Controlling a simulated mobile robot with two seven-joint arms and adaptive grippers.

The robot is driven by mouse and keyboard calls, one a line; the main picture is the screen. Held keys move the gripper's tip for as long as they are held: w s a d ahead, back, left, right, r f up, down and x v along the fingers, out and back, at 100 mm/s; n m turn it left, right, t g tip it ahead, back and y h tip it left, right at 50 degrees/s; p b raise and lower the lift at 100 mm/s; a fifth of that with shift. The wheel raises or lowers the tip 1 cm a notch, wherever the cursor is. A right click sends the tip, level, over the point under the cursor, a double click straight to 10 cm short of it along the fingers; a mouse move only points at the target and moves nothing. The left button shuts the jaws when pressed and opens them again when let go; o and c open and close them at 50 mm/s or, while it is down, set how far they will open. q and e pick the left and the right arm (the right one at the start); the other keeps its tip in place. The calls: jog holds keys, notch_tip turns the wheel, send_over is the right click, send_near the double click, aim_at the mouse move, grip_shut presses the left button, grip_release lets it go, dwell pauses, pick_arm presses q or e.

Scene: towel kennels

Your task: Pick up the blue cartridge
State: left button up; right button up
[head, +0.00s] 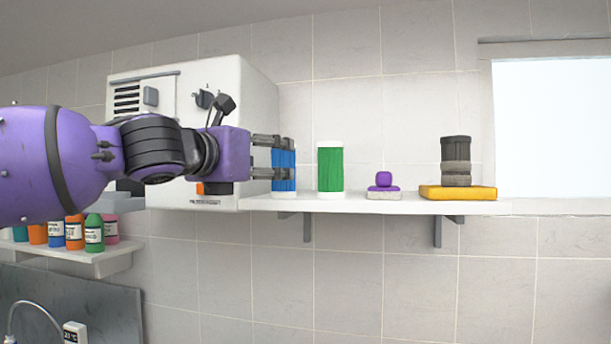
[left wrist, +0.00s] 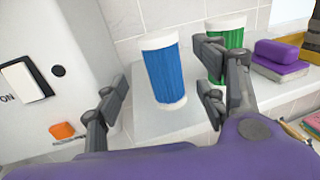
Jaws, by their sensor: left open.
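The blue cartridge (head: 284,170) stands upright at the left end of a white wall shelf, its blue ribbed body capped in white. It also shows in the left wrist view (left wrist: 165,72), between the spread fingers. My left gripper (head: 268,157) reaches in from the left at the cartridge, and its fingers cover part of it in the head view. In the left wrist view the gripper (left wrist: 160,103) is open, with a finger on each side of the cartridge and a visible gap at the left finger. My right gripper is not in view.
A green cartridge (head: 330,168) stands just right of the blue one. Further right are a purple block (head: 383,180) and a dark cylinder (head: 456,156) on a yellow slab (head: 440,192). A white machine (head: 255,110) is close on the left. Bottles (head: 94,231) stand on a lower shelf.

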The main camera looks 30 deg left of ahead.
aim_at(277, 159)
pick_arm(q)
jog(key=shift+w+r, duration=0.1)
jog(key=shift+w, duration=0.15)
jog(key=shift+s+r, duration=0.15)
jog(key=shift+s, duration=0.05)
jog(key=shift+s+d+r, duration=0.1)
jog(key=shift+s, duration=0.2)
jog(key=shift+w, duration=1.05)
jog(key=w+b, duration=0.1)
jog(key=w+f+b, duration=0.1)
jog(key=w, duration=0.1)
jog(key=w+f+b, duration=0.1)
jog(key=w+b, duration=0.1)
jog(key=shift+f, duration=0.1)
jog(key=shift+w+r, duration=0.2)
jog(key=shift+w, duration=0.05)
jog(key=shift+s+r+b, duration=0.1)
jog(key=shift+r+b, duration=0.2)
jog(key=shift+r, duration=0.25)
jog(key=shift+s+r, duration=0.1)
jog(key=shift+r, duration=0.05)
jog(key=c, duration=1.3)
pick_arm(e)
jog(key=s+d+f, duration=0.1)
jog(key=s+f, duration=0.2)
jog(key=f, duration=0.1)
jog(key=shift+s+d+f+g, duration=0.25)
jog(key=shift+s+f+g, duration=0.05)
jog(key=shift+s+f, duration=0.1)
